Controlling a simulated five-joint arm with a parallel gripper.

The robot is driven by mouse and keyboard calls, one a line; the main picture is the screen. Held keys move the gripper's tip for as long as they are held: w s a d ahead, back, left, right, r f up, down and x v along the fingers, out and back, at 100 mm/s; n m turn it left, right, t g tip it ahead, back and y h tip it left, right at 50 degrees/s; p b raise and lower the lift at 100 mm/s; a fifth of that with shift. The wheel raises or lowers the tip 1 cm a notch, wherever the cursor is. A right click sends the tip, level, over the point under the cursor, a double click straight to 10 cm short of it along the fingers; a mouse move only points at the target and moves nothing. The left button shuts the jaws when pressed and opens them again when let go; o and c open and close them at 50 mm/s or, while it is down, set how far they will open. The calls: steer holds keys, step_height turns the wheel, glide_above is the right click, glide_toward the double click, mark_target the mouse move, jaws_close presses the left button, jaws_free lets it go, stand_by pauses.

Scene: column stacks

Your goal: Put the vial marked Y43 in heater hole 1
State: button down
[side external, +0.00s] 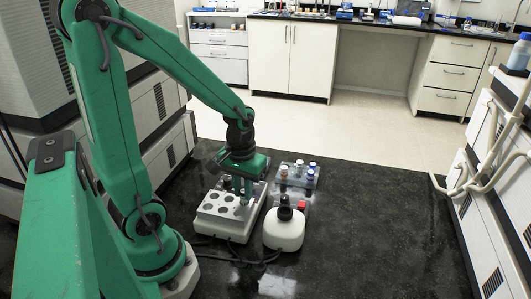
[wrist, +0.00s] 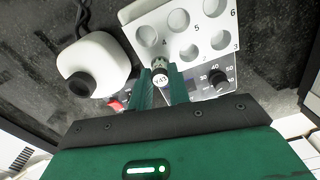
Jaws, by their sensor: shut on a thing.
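My gripper (wrist: 163,84) is shut on a vial (wrist: 160,80) with a pale cap marked Y43. In the wrist view the vial is at the near left hole position of the white heater block (wrist: 203,64), in the row with hole 3 and below the hole marked 4 (wrist: 147,35). The fingers and vial hide that hole and its number. I cannot tell how far the vial is in or above it. In the side view my gripper (side external: 240,188) points down over the right part of the heater (side external: 222,228); the vial is mostly hidden there.
A dial (wrist: 217,77) is on the heater front. The dark bench is clear to the right.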

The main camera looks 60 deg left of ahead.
steer(key=shift+f, duration=0.55)
steer(key=c, duration=0.9)
jaws_free()
steer(key=shift+r, duration=0.25)
steer(key=shift+r, duration=2.8)
